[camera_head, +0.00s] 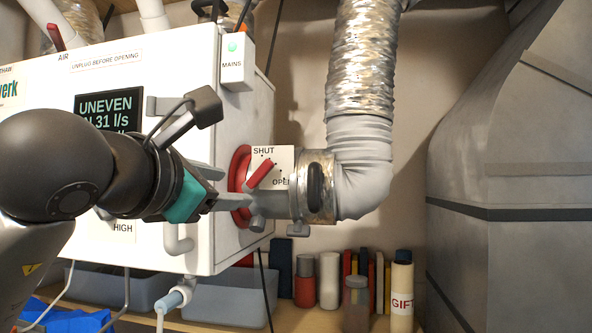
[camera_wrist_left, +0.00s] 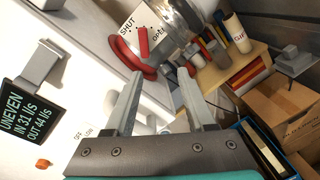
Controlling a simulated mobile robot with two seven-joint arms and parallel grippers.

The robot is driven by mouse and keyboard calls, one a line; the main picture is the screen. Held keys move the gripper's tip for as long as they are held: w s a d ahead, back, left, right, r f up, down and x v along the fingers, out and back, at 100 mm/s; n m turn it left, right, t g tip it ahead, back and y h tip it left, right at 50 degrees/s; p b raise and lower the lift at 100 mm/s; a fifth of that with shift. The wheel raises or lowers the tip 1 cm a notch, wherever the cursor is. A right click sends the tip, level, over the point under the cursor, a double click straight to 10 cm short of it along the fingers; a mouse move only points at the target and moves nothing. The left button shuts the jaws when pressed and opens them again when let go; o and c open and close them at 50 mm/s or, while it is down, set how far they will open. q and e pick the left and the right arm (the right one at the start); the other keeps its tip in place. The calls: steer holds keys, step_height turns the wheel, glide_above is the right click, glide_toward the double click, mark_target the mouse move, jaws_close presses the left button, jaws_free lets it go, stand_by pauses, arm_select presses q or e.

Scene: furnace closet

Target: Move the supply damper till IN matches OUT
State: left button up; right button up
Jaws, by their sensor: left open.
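The supply damper has a red handle (camera_head: 260,175) on a white dial plate (camera_head: 284,160) marked SHUT and OPEN, on the duct at the unit's right side. The handle lies at a slant between the marks; it also shows in the wrist view (camera_wrist_left: 143,42). The dark display (camera_head: 108,108) is partly covered by my arm in the head view. In the wrist view the display (camera_wrist_left: 27,115) reads UNEVEN, IN 31 l/s, OUT 44 l/s. My left gripper (camera_head: 238,196) is open just short of the handle, with nothing between its fingers (camera_wrist_left: 160,78). My right gripper is out of view.
The white unit (camera_head: 180,70) fills the left, with a MAINS box (camera_head: 236,62) at its upper right. A silver flexible duct (camera_head: 360,70) rises from the grey elbow. Bottles and books (camera_head: 328,280) stand on a shelf below. Grey metal ductwork (camera_head: 510,190) closes off the right.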

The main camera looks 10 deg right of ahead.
mark_target(261, 171)
arm_select(q)
steer(key=shift+t+y, duration=0.3)
steer(key=shift+t, duration=0.2)
steer(key=r+p+x, duration=0.1)
steer(key=p+x, duration=0.1)
steer(key=x, duration=0.2)
steer(key=p+x, duration=0.2)
steer(key=x, duration=0.2)
steer(key=r+p+x, duration=0.1)
steer(key=x, duration=0.4)
steer(key=shift+a+r+p, duration=0.2)
steer(key=shift+r+p, duration=0.1)
steer(key=shift+p, duration=0.1)
steer(key=shift+w+d, duration=0.2)
steer(key=shift+w, duration=0.45)
steer(key=shift+f, duration=0.1)
jaws_close()
